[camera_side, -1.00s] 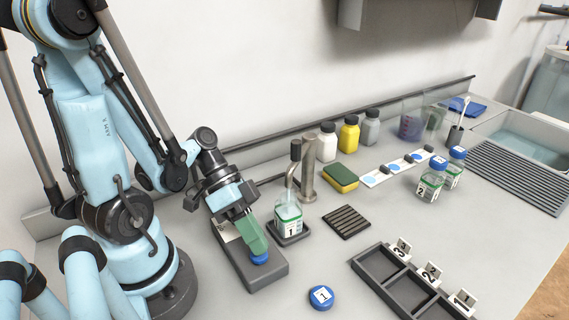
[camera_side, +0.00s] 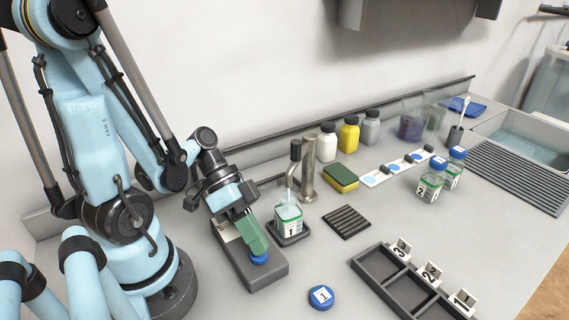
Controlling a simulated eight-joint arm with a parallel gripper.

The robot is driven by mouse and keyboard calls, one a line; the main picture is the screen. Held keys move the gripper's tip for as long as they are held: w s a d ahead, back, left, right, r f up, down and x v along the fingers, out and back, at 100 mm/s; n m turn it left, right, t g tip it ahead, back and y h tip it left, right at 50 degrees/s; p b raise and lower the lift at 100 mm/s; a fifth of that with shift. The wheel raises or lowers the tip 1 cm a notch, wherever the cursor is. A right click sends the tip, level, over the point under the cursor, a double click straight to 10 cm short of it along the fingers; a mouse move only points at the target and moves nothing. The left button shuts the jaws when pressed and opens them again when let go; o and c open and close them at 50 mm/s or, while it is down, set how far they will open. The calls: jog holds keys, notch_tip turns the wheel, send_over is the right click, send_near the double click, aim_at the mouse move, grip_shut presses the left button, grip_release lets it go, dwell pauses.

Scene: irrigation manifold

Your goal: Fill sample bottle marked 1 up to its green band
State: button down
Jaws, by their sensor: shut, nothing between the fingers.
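The sample bottle marked 1 (camera_side: 289,226) stands upright and uncapped on a small dark stand (camera_side: 291,241), under the spout of the grey tap (camera_side: 308,172). Its label shows a green edge. It looks pale inside, but the liquid level against the green band is too small to read. My gripper (camera_side: 257,246) is shut, with its green fingers pointing down onto the blue button (camera_side: 260,258) of a grey control box (camera_side: 258,281). The fingertips appear to touch the button and partly hide it. A blue cap marked 1 (camera_side: 321,297) lies on the counter.
Capped bottles, one marked 2 (camera_side: 430,188), stand at right. A dark rack (camera_side: 372,262) with tags 3, 2, 1 is at front right. A drain grate (camera_side: 346,221), sponge (camera_side: 341,178) and several small bottles (camera_side: 349,134) stand nearby. Counter is clear around the cap.

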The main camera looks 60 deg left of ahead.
jog(key=shift+r, duration=0.95)
jog(key=shift+r, duration=2.5)
jog(key=shift+f, duration=0.2)
jog(key=shift+r, duration=1.1)
